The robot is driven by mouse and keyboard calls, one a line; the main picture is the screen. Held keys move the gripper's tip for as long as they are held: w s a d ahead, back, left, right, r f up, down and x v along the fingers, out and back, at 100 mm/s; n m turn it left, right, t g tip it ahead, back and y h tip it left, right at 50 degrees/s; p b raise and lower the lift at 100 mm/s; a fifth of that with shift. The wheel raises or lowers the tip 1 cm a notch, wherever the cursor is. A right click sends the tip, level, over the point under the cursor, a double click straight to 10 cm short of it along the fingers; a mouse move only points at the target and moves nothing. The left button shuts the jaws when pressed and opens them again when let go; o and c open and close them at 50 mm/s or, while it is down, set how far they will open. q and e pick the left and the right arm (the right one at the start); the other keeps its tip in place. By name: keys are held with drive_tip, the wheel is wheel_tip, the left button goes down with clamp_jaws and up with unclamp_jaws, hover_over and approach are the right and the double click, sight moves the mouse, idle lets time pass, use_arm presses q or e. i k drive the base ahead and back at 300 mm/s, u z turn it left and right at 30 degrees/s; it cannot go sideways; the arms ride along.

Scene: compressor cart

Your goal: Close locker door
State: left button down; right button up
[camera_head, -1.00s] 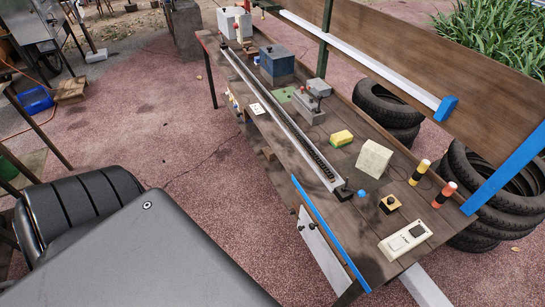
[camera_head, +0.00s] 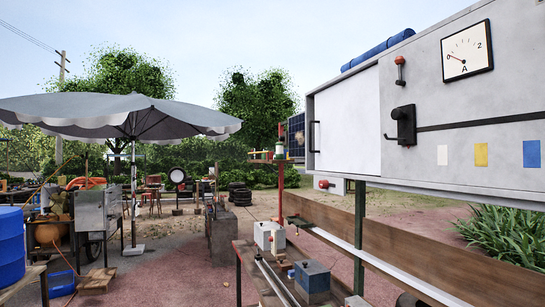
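A grey wall-like cabinet (camera_head: 430,85) hangs at the upper right of the head view. At its left part is a plain white door panel (camera_head: 348,122) with a black upright handle (camera_head: 313,136) near its left edge. The panel appears to sit within the cabinet's frame; I cannot tell whether it is fully shut. Neither of my grippers is in view, and nothing touches the panel or handle.
The cabinet front carries a gauge (camera_head: 467,51), a red-knobbed lever (camera_head: 400,70), a black bracket (camera_head: 403,125) and coloured patches. Below is a workbench with a blue-grey box (camera_head: 312,277). A parasol (camera_head: 120,112) and a blue barrel (camera_head: 10,247) stand left.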

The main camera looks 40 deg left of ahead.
sight(346, 121)
drive_tip(key=u, duration=0.85)
drive_tip(key=k, duration=1.15)
drive_tip(key=u, duration=0.85)
drive_tip(key=i, duration=1.9)
drive_tip(key=z, duration=1.6)
drive_tip(key=i, duration=0.7)
drive_tip(key=z, duration=0.65)
